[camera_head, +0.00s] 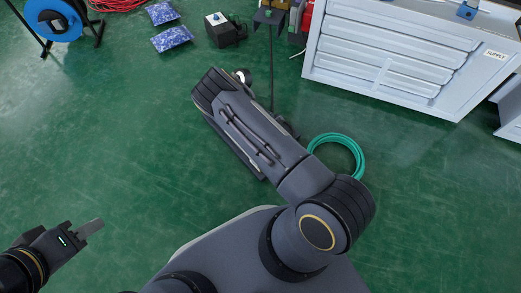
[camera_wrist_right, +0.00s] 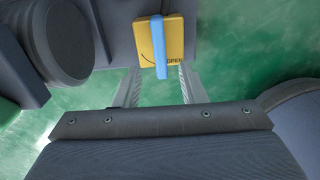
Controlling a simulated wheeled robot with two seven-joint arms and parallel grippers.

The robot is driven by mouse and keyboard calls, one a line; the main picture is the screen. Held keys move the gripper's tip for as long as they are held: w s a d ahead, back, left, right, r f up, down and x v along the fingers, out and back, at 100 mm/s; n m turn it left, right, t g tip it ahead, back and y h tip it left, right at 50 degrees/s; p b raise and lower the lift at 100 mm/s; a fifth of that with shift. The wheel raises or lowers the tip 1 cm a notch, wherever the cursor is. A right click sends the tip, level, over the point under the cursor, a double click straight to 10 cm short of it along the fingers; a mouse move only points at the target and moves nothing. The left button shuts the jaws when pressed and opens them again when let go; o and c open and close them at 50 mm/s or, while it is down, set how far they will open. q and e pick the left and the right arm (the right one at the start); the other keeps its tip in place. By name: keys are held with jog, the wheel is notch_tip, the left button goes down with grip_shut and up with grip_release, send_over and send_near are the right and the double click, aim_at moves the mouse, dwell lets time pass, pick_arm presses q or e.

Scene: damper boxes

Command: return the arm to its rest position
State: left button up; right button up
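My left gripper (camera_head: 92,228) is at the lower left of the head view, over bare green floor. It is seen edge-on, so the gap between its fingers does not show. My right arm (camera_head: 255,140) reaches up the middle of the head view, and its gripper is hidden there. In the right wrist view my right gripper (camera_wrist_right: 158,88) has its two fingers well apart, with nothing held between them. Beyond the fingertips is a yellow plate (camera_wrist_right: 148,42) marked OPEN with an upright blue lever (camera_wrist_right: 159,48). I cannot tell whether the fingers touch it.
A pale supply cabinet (camera_head: 395,50) stands at the upper right. A green hose coil (camera_head: 338,153) lies by my right arm. A blue reel (camera_head: 52,20), blue bags (camera_head: 171,38) and a dark box (camera_head: 225,30) are at the back. The left floor is clear.

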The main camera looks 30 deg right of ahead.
notch_tip(320, 180, up, 2)
jog(key=shift+r+p, duration=0.15)
jog(key=shift+p, duration=0.15)
dwell(0.3)
